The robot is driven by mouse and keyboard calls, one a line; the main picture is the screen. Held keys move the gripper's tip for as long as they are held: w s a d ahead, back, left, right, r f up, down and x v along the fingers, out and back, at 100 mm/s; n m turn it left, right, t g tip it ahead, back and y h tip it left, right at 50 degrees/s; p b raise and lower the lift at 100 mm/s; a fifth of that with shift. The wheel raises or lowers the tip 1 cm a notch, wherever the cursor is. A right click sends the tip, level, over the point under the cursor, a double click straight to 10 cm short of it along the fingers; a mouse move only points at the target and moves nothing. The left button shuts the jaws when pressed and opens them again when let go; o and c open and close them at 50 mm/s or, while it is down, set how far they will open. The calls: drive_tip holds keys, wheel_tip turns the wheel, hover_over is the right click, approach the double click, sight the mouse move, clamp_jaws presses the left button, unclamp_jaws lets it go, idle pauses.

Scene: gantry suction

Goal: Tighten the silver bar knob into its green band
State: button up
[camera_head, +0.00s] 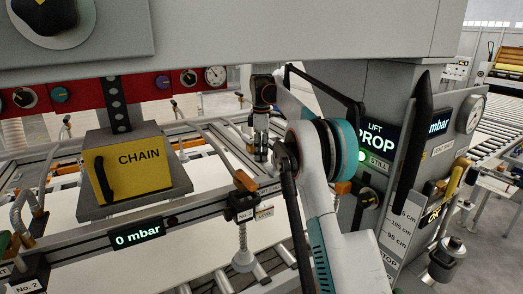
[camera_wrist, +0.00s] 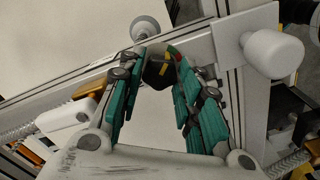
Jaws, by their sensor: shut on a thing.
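In the wrist view, my gripper (camera_wrist: 160,68) has its teal-padded fingers on either side of a dark knob (camera_wrist: 158,70) with a yellow mark. A small arc with red and green parts (camera_wrist: 174,52) shows just beyond it, next to the right fingertip. No silver bar can be made out on this knob; the fingers hide its sides. In the head view, my gripper (camera_head: 261,153) points down at the gantry frame, and the knob there is hidden.
A metal rail (camera_wrist: 85,82) runs beside the knob, and a white cylindrical part (camera_wrist: 272,53) stands right of my gripper. In the head view, a yellow CHAIN box (camera_head: 130,170) and a 0 mbar display (camera_head: 137,234) are left; a LIFT PROP panel (camera_head: 378,140) is right.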

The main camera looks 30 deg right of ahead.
sight(261, 153)
drive_tip(key=shift+m+p, duration=0.5)
drive_tip(key=shift+m, duration=0.3)
drive_tip(key=o, duration=1.1)
drive_tip(key=shift+r, duration=3.75)
